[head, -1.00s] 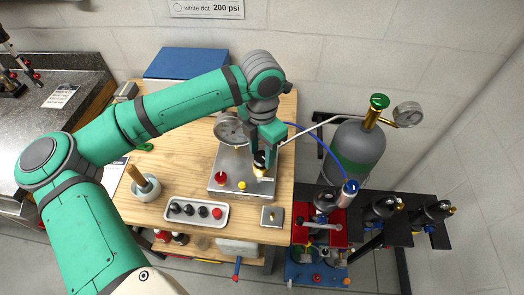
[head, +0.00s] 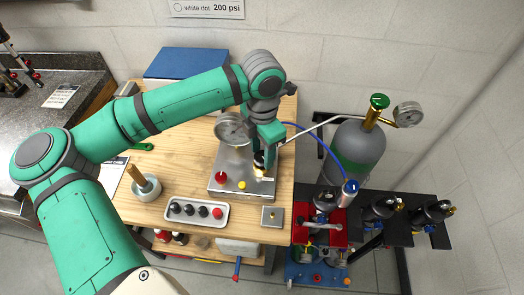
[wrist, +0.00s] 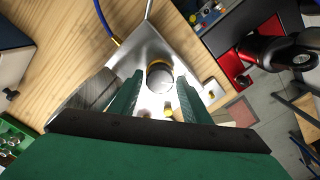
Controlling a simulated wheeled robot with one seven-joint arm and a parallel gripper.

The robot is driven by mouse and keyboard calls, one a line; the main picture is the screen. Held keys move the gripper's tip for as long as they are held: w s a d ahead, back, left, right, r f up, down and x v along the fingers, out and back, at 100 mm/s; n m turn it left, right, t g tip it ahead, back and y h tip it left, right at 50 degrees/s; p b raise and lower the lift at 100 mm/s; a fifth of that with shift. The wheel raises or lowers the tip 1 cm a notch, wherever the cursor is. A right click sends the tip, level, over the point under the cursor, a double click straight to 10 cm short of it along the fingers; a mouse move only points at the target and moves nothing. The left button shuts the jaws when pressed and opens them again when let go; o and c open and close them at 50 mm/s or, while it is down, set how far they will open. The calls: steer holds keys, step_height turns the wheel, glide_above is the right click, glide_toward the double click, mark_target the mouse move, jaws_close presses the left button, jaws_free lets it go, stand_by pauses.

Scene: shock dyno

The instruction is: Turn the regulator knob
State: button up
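The metal panel (head: 228,180) on the wooden bench carries a round gauge (head: 230,127), a red knob (head: 221,177) and a small yellow knob (head: 242,185). The regulator knob (head: 258,158), dark with brass below, stands at the panel's right side, partly hidden by my gripper (head: 262,152).
A tray of knobs (head: 192,222), a cup with a wooden handle (head: 144,186) and a small square plate (head: 272,217) are on the bench. A gas cylinder (head: 362,145) with a green valve knob (head: 379,101) and a red vise (head: 310,232) stand to the right.

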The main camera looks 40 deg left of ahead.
mark_target(263, 156)
step_height(263, 156, up, 11)
stand_by(0.8)
steer(key=shift+f, duration=0.15)
stand_by(0.3)
